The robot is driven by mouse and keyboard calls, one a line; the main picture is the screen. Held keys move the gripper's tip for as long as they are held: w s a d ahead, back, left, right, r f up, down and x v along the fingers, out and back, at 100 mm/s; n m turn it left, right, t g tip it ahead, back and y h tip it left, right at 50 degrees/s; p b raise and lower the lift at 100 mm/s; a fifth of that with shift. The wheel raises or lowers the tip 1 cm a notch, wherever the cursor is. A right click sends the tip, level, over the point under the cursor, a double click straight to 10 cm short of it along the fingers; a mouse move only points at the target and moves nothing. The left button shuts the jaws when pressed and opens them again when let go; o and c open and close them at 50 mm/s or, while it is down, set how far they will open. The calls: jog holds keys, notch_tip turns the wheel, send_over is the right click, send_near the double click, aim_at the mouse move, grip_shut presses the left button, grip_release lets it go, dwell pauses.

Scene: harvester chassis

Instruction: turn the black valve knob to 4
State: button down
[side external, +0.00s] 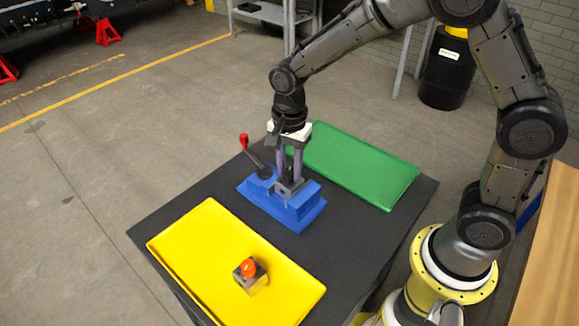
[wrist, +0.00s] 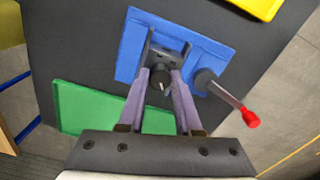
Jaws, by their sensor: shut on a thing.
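The black valve knob (wrist: 158,83) sits on a grey bracket (wrist: 166,50) on the blue base (wrist: 128,55). A small pale mark on its face points roughly toward the bottom of the wrist view. No numbers are legible around it. My gripper (wrist: 160,90) has its two purple-grey fingers on either side of the knob, shut on it. In the side external view my gripper (side external: 291,180) reaches straight down onto the blue base (side external: 300,212), and its fingers hide the knob there.
A lever with a red tip (side external: 244,140) stands left of my gripper on the same base. A green tray (side external: 365,165) lies behind, and a yellow tray (side external: 190,250) in front holds a grey block with an orange top (side external: 249,270). The black table (side external: 360,245) is otherwise clear.

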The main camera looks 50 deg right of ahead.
aim_at(290, 170)
jog(key=c, duration=0.6)
grip_release()
jog(key=shift+r, duration=0.1)
notch_tip(290, 170, up, 14)
jog(key=shift+f, duration=0.15)
